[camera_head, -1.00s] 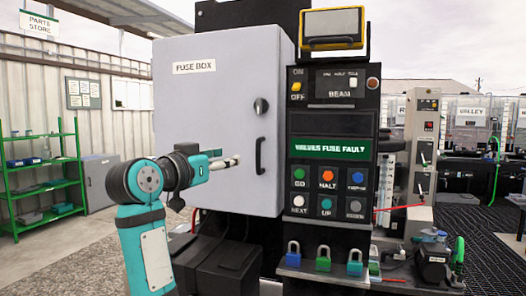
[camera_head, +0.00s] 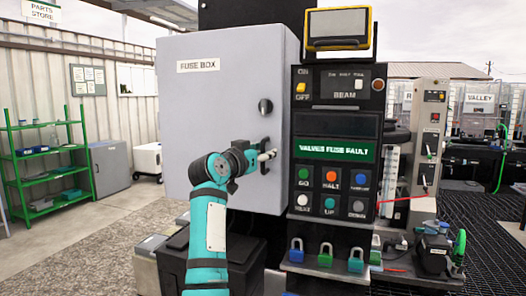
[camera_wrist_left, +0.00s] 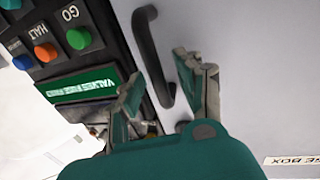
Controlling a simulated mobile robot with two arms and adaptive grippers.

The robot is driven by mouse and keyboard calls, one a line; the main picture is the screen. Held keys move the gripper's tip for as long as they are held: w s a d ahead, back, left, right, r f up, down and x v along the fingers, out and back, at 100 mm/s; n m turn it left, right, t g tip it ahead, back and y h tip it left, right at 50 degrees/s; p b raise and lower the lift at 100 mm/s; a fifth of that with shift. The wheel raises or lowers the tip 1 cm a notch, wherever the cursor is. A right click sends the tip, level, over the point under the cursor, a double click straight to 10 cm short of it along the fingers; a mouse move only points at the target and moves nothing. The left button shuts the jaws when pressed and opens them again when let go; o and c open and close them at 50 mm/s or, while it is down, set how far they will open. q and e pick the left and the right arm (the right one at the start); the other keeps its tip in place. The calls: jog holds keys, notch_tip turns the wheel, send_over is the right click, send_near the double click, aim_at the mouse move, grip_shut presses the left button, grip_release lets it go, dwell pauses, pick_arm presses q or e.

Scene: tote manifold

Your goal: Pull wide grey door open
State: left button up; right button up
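The wide grey door (camera_head: 215,110) is the front of the fuse box, labelled "FUSE BOX", and it looks shut. Its dark vertical handle (camera_wrist_left: 150,50) is near the door's edge beside the control panel. A round dark knob (camera_head: 265,106) sits above the handle. My left gripper (camera_head: 270,156) is at the handle in the head view and covers part of it. In the left wrist view my left gripper (camera_wrist_left: 165,92) is open, with the handle's lower part showing between its fingers. Contact cannot be told. My right gripper is not in view.
The control panel (camera_head: 335,110) with coloured buttons stands right of the door. A green shelf (camera_head: 45,165) and a grey cabinet (camera_head: 110,168) stand at the left. Gravel floor left of the box is mostly clear.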

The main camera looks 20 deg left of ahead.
pick_arm(q)
jog(key=shift+c, duration=0.4)
grip_shut()
